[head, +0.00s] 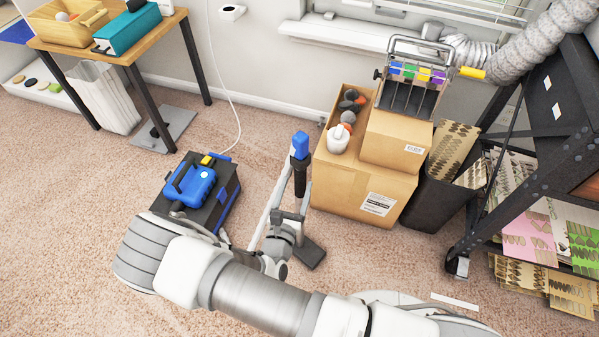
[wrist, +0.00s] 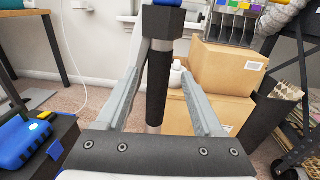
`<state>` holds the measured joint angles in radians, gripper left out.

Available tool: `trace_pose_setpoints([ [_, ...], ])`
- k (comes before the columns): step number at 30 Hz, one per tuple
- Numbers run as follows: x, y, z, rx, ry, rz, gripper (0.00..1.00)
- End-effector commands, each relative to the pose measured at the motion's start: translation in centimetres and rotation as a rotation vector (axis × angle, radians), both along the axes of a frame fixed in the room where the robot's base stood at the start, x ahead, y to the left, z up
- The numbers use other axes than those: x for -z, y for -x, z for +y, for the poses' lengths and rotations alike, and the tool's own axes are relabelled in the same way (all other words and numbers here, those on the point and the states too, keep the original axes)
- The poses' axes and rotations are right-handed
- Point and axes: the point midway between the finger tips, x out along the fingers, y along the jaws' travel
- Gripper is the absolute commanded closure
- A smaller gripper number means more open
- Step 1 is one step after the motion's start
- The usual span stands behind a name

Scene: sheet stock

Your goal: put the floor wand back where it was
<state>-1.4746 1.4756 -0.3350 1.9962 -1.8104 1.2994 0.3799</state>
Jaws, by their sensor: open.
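The floor wand (head: 300,165) stands roughly upright, with a blue top, a dark grip and a dark foot (head: 311,254) on the carpet. In the wrist view its dark grip (wrist: 158,88) and grey tube run up between my fingers. My gripper (wrist: 160,72) is open, one finger on each side of the wand, with visible gaps. In the head view my gripper (head: 289,208) is at the wand's lower part, and my arm hides some of the floor there. A pale slanted post (wrist: 138,48) stands close on the wand's left; what it belongs to is unclear.
A black case with a blue machine (head: 194,186) is left of the wand. Cardboard boxes (head: 350,185) with a white bottle (head: 338,138) stand close on the right. A dark bin (head: 432,196) and a black rack (head: 540,160) are farther right.

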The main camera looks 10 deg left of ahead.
Motion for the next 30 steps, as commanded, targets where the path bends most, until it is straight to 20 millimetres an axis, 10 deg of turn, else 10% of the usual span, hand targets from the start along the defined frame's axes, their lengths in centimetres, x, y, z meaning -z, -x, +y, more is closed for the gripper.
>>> trace_pose_setpoints([
  [13, -0.1, 6.8, 0.0, 0.000, 0.000, -0.001, 0.31],
  [23, -0.5, 6.7, -0.2, 0.023, -0.013, -0.001, 0.31],
  [30, -6.0, 4.0, -3.3, 0.316, -0.171, 0.008, 0.31],
])
